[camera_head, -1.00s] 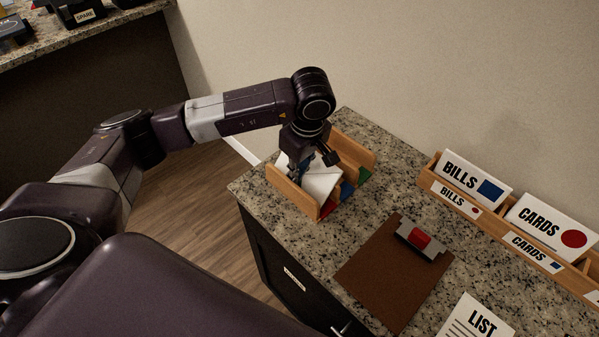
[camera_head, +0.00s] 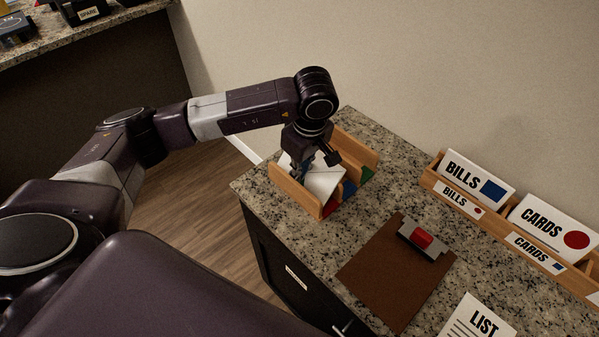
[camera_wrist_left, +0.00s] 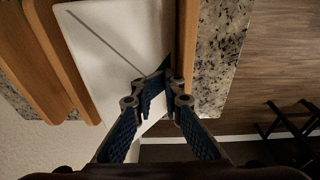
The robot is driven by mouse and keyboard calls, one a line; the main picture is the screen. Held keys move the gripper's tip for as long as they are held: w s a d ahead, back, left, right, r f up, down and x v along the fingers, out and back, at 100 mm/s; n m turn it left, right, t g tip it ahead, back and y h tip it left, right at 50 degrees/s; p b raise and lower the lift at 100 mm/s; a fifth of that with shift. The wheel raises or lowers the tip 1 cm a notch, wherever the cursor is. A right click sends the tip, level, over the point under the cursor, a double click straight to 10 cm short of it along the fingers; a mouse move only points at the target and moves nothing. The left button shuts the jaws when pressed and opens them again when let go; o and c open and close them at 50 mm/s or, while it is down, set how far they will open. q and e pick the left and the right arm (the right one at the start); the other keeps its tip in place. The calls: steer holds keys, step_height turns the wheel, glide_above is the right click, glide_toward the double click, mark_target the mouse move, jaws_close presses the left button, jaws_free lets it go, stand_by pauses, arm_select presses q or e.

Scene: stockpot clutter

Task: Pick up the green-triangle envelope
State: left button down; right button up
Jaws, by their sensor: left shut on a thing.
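A white envelope (camera_head: 322,184) stands tilted in a wooden sorter (camera_head: 358,150) on the granite counter. My left gripper (camera_head: 315,168) reaches down from above into the sorter and is shut on the envelope's edge. In the left wrist view the two fingers (camera_wrist_left: 166,88) meet at the edge of the envelope (camera_wrist_left: 115,45), beside a wooden wall of the sorter (camera_wrist_left: 188,40). My right gripper is not in view.
Red, blue and green patches show in the sorter. A brown clipboard (camera_head: 385,285) with a red-and-grey clip lies nearby. A wooden rack (camera_head: 430,180) holds BILLS and CARDS cards at the right. A LIST sheet (camera_head: 475,320) lies in front. Counter (camera_head: 390,185) is bare between sorter and rack.

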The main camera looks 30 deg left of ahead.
arm_select(q)
steer(key=shift+f, duration=0.15)
steer(key=r, duration=0.2)
steer(key=r+b, duration=0.1)
steer(key=r, duration=0.1)
steer(key=w+r, duration=0.1)
steer(key=r, duration=0.2)
steer(key=shift+b, duration=0.35)
step_height(320, 180, up, 12)
steer(key=shift+s+f, duration=0.2)
steer(key=c, duration=2.7)
jaws_free()
steer(key=shift+c, duration=0.2)
steer(key=o, duration=2.2)
steer(key=shift+r, duration=0.15)
steer(key=r, duration=0.4)
steer(key=d+r, duration=0.1)
steer(key=r, duration=0.6)
steer(key=shift+s+d+r, duration=0.3)
